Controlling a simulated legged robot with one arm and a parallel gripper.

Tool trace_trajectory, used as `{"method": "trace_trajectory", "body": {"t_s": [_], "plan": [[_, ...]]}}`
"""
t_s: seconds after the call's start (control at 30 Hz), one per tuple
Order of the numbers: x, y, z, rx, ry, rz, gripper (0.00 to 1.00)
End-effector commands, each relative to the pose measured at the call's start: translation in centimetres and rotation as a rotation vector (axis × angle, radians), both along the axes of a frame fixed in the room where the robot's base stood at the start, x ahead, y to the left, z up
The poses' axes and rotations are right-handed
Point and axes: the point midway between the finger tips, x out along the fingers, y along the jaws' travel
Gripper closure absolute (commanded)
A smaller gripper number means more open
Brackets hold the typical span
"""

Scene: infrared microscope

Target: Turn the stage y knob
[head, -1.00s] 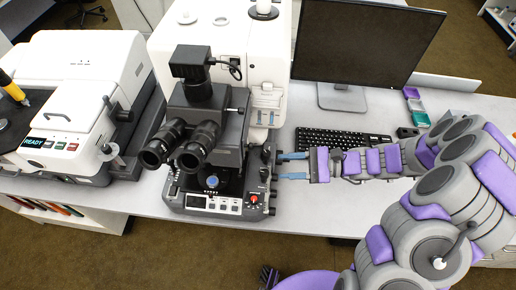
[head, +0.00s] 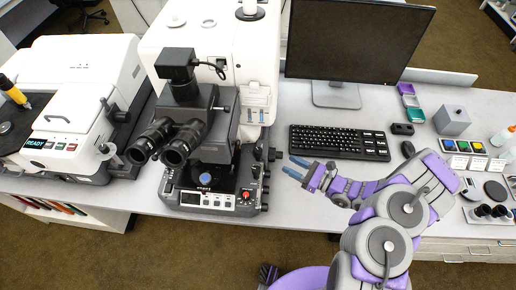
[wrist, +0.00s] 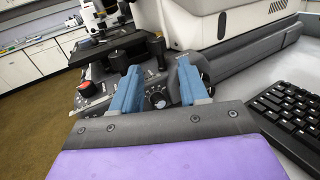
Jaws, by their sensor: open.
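The microscope (head: 222,125), white with a dark grey front, stands left of my gripper in the head view. Dark knobs (head: 256,171) stick out of its right side. In the wrist view, two upright black knobs (wrist: 122,58) (wrist: 156,46) and a round dial with white marks (wrist: 157,97) show beyond the fingers. I cannot tell which knob is the stage y knob. My gripper (head: 295,168), with blue fingers, is open and empty, a short gap right of the microscope. In the wrist view its fingers (wrist: 159,75) frame the dial without holding it.
The keyboard (head: 339,142) lies just behind my gripper, with the monitor (head: 357,40) further back. A white instrument (head: 75,110) stands left of the microscope. Small boxes and bottles crowd the table's right end. The table strip in front of the keyboard is partly clear.

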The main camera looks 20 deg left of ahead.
Motion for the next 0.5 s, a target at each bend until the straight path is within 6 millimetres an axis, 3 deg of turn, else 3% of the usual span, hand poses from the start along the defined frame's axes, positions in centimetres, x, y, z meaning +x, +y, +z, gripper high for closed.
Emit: {"method": "trace_trajectory", "body": {"t_s": [0.2,0.5], "plan": [[0.7,5.5,-0.3,-0.009,-0.001,0.011,0.56],[2.0,10.1,0.1,0.002,-0.001,0.008,0.56]]}}
